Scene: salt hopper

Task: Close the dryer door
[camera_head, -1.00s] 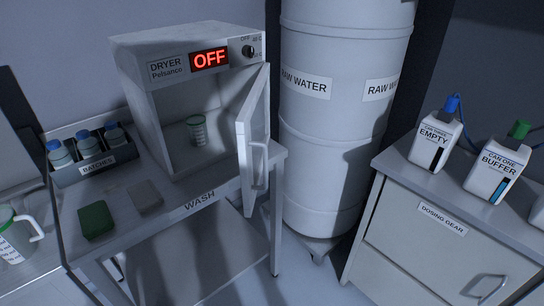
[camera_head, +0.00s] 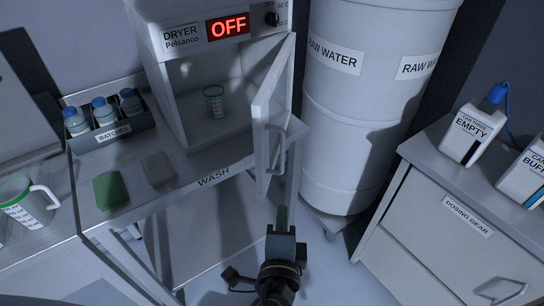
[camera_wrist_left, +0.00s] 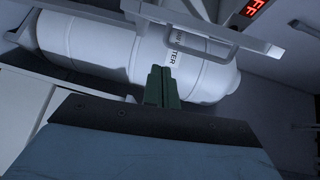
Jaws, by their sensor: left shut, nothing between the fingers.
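The dryer (camera_head: 165,60) stands on the wash bench with its red display reading OFF. Its door (camera_head: 268,105) is open, hinged at the right side and swung out toward me, with a bar handle (camera_head: 279,150) on its outer face. A small beaker (camera_head: 214,102) stands inside the dryer. My left gripper (camera_head: 283,215) is shut and empty, below and apart from the door handle. In the left wrist view its green fingers (camera_wrist_left: 161,86) are together, and the door handle (camera_wrist_left: 195,47) shows beyond them. My right gripper is not in view.
A raw water drum (camera_head: 365,120) stands right of the door. A dosing gear cabinet (camera_head: 440,225) is at the right. On the bench are a batches rack (camera_head: 115,134), a green block (camera_head: 111,190) and a grey block (camera_head: 158,168); a jug (camera_head: 25,205) is at the left.

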